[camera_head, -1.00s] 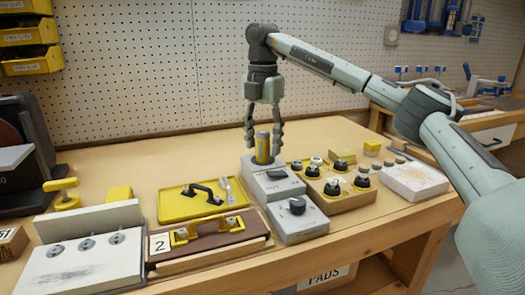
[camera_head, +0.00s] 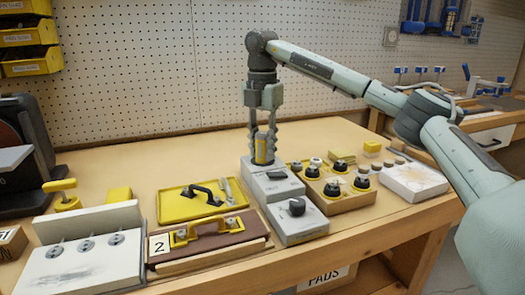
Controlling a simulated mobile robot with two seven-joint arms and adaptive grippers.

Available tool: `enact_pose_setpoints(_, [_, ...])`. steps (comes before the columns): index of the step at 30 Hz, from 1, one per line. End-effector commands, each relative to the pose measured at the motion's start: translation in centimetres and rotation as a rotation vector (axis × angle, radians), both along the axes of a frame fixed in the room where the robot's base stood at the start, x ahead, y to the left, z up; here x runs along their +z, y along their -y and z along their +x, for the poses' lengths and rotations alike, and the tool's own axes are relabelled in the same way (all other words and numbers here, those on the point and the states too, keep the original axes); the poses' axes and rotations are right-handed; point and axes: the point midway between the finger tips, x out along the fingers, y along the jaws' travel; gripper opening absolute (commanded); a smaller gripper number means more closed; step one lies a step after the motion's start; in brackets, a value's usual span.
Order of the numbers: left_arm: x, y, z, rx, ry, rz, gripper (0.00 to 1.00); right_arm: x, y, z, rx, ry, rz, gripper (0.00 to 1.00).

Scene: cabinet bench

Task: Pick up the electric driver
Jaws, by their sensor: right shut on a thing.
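The electric driver (camera_head: 261,150) is a yellow and grey upright cylinder. It stands in the top of a grey box-like holder (camera_head: 272,180) near the middle of the bench. My right gripper (camera_head: 262,151) points straight down from above, with its two fingers closed on the left and right sides of the driver. The driver's lower end is hidden in the holder. My left gripper does not show.
A grey box with a black knob (camera_head: 297,208) is in front of the holder. A yellow tray (camera_head: 174,206) with a black handle lies to the left. The bench behind is clear.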

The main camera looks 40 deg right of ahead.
Motion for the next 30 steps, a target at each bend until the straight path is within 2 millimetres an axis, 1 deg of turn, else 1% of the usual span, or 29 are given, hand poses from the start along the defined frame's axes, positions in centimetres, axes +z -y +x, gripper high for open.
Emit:
enact_pose_setpoints(4, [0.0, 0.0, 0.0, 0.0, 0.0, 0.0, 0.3, 0.5, 0.0, 0.0, 0.0, 0.002, 0.001, 0.0])
enact_pose_setpoints(7, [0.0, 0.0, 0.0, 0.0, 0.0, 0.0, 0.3, 1.7, 0.0, 0.1, 0.0, 0.005, 0.002, 0.0])
enact_pose_setpoints(13, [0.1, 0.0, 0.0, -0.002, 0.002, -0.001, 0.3, 5.9, -0.1, 0.1, -0.001, 0.005, 0.001, 0.0])
enact_pose_setpoints(14, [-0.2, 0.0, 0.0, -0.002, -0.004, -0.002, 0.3, 6.7, 0.0, 0.1, 0.0, 0.005, 0.001, 0.0])
enact_pose_setpoints(15, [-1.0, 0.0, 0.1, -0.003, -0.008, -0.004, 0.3, 7.4, -0.1, 0.1, 0.001, 0.005, 0.001, 0.0])
enact_pose_setpoints(19, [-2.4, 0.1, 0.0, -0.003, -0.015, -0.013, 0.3, 9.3, 0.0, 0.1, 0.0, 0.004, -0.001, 0.0])
enact_pose_setpoints(24, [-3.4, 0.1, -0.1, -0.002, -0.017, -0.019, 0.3, 10.1, 0.0, 0.0, 0.0, 0.002, 0.001, 0.0])
enact_pose_setpoints(30, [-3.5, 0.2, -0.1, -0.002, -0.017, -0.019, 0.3, 10.1, 0.0, 0.0, 0.0, 0.001, 0.0, 0.0])
